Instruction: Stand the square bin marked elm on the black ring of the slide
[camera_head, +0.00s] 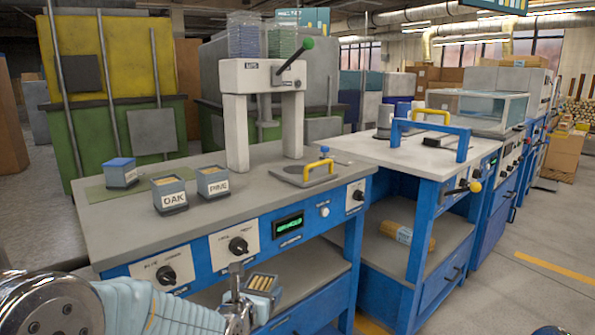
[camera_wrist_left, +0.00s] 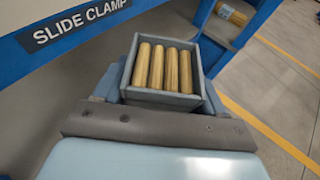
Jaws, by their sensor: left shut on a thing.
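A square grey-blue bin (camera_head: 264,281) with several wooden dowels in it is held in front of the bench. In the left wrist view the same bin (camera_wrist_left: 195,100) is just beyond the jaw; its marking is not visible. My left gripper (camera_head: 240,292) is shut on the bin, low before the bench's front panel. The jaw (camera_wrist_left: 150,128) also shows in the wrist view. The slide (camera_head: 318,178), a dark plate with a yellow handle, lies on the bench top at the right of the press. Its black ring (camera_head: 296,171) is small and hard to make out.
Bins marked OAK (camera_head: 170,195) and PINE (camera_head: 212,182) and another bin (camera_head: 121,172) stand on the bench's left. A white press (camera_head: 236,130) with a green-knobbed lever rises behind. The bench front carries knobs and a display (camera_head: 288,225). The bench's front middle is clear.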

